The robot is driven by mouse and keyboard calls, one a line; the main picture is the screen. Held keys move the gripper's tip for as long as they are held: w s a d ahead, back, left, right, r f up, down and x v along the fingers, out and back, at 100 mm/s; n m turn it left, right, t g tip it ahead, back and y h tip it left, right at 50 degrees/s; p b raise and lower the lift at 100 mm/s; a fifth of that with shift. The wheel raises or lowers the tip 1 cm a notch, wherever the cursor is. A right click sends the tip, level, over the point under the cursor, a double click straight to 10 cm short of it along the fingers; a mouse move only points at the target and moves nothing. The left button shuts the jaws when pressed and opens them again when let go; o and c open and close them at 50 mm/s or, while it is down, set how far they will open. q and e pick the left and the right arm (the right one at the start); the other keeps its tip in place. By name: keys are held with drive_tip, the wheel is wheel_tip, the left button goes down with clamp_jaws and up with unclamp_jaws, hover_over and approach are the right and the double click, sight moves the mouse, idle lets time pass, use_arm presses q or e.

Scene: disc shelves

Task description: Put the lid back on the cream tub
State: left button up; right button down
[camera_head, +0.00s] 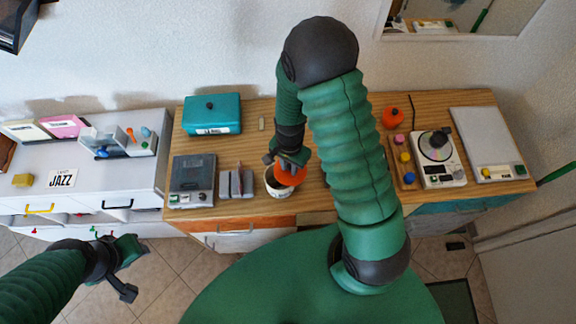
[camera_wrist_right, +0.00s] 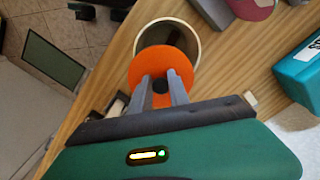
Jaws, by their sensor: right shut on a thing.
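The cream tub (camera_head: 278,189) stands near the front edge of the wooden counter, and its rim shows in the right wrist view (camera_wrist_right: 197,48). The orange lid (camera_head: 291,175) has a dark knob, and it also shows in the right wrist view (camera_wrist_right: 160,62). My right gripper (camera_wrist_right: 160,87) is shut on the lid at its knob. The lid overlaps part of the tub's mouth and sits off-centre, so the dark inside still shows. I cannot tell whether lid and rim touch. My left gripper (camera_head: 137,268) is open and empty, over the floor in front of the grey cabinet.
A grey device (camera_head: 192,180) and a small grey block pair (camera_head: 236,184) stand left of the tub. A teal box (camera_head: 212,114) is behind. An orange pot (camera_head: 392,117) and a disc player (camera_head: 438,160) stand at the right. My right arm hides the counter's middle.

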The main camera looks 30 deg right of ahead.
sight(279, 177)
drive_tip(key=shift+a+r, duration=0.1)
drive_tip(key=shift+a, duration=0.55)
drive_tip(key=shift+w+a+r, duration=0.1)
drive_tip(key=shift+a+r, duration=0.05)
drive_tip(key=shift+a, duration=0.55)
drive_tip(key=shift+d, duration=0.5)
drive_tip(key=shift+a+p, duration=0.3)
drive_tip(key=shift+a, duration=0.2)
drive_tip(key=shift+a+r, duration=0.1)
drive_tip(key=shift+a, duration=0.7)
drive_tip(key=shift+w+d, duration=0.1)
drive_tip(key=shift+d, duration=0.4)
use_arm(q)
drive_tip(key=shift+a+r, duration=0.15)
drive_tip(key=shift+a, duration=0.4)
drive_tip(key=shift+a+r, duration=0.15)
drive_tip(key=shift+a, duration=0.35)
use_arm(e)
drive_tip(key=shift+a, duration=0.75)
use_arm(q)
drive_tip(key=shift+d, duration=0.25)
use_arm(e)
drive_tip(key=shift+d+f, duration=0.2)
drive_tip(key=shift+d, duration=0.15)
